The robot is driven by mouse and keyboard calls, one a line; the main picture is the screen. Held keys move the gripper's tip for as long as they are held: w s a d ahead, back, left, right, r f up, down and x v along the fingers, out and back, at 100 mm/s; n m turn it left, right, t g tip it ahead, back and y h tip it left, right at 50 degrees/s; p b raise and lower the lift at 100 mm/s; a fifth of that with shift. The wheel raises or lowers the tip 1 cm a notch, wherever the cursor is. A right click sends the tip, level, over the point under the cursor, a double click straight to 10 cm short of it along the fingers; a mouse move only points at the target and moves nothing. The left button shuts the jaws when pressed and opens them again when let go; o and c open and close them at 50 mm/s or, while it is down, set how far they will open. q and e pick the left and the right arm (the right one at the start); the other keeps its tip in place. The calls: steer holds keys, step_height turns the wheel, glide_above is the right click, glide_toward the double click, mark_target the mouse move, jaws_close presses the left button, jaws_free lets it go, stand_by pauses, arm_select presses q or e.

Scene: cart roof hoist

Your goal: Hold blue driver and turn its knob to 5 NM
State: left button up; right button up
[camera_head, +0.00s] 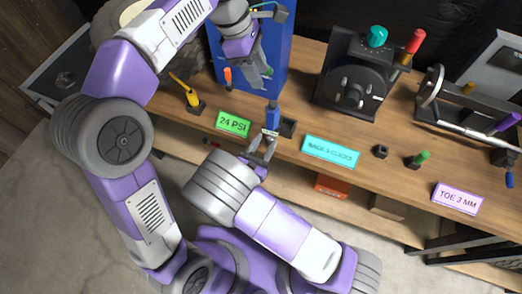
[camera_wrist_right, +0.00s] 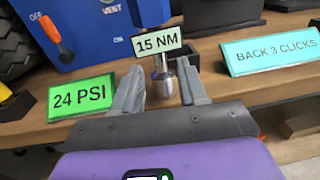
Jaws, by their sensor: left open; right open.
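The blue driver (camera_head: 273,115) stands upright at the front of the wooden bench, beside a small black square holder (camera_head: 288,127). Its blue body (camera_wrist_right: 148,12) is cut off at the top of the right wrist view. A white tag reading 15 NM (camera_wrist_right: 157,40) shows on its front, with a silvery cylindrical part (camera_wrist_right: 184,82) below. My right gripper (camera_head: 268,142) is open at the driver's lower end; its fingers (camera_wrist_right: 162,80) stand in front of it, and contact cannot be told. My left gripper (camera_head: 263,72) is open and empty above and behind the driver.
A blue cabinet (camera_head: 282,58) stands behind. A green 24 PSI sign (camera_head: 233,123) is left of the driver; a cyan BACK 3 CLICKS sign (camera_head: 331,151) is right. A yellow-handled tool (camera_head: 190,95) and a black machine (camera_head: 350,85) flank the area.

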mark_target(270, 135)
steer(key=shift+x, duration=2.35)
